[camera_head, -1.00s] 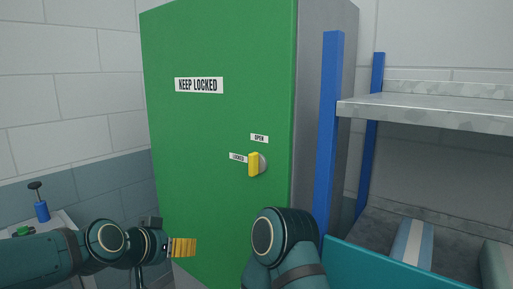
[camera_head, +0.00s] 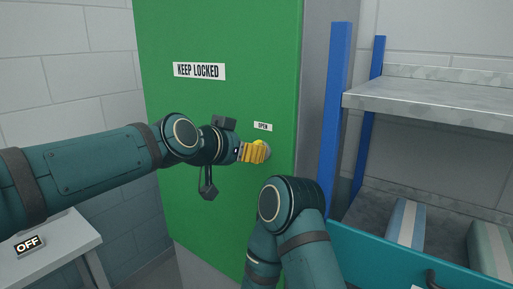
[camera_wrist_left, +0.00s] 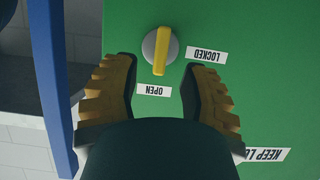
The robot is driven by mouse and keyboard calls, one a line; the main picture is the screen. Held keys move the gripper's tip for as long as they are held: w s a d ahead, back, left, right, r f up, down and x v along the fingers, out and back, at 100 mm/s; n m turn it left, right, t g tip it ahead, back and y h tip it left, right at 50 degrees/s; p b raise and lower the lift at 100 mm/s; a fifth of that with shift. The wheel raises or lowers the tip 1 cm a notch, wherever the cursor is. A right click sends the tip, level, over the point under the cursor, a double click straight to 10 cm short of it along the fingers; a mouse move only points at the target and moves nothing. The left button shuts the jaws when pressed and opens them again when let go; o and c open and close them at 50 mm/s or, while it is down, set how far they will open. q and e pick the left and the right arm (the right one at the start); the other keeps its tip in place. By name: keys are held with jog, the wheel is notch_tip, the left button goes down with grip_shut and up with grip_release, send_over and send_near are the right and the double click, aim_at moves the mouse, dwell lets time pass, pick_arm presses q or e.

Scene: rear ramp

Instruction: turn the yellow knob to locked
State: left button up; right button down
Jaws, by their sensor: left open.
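The yellow knob (camera_wrist_left: 161,50) sits on a round grey base on the green door (camera_head: 200,110). In the left wrist view, which is upside down, its bar lines up with the OPEN label (camera_wrist_left: 154,90); the LOCKED label (camera_wrist_left: 206,55) is off to one side. My left gripper (camera_head: 262,152) is at the knob, mostly hiding it in the head view (camera_head: 258,143) and covering the LOCKED label there. Its fingers (camera_wrist_left: 158,60) are open, one on either side of the knob, with visible gaps. My right arm is bent in front of the door; its gripper is not visible.
A KEEP LOCKED sign (camera_head: 199,71) is higher on the door. A blue-post shelf (camera_head: 440,112) with a teal front panel (camera_head: 395,260) stands close at right. A grey table (camera_head: 60,247) with an OFF display (camera_head: 29,245) is at lower left.

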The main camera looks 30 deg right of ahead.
aim_at(256, 163)
pick_arm(q)
jog(key=shift+x, duration=2.35)
grip_shut()
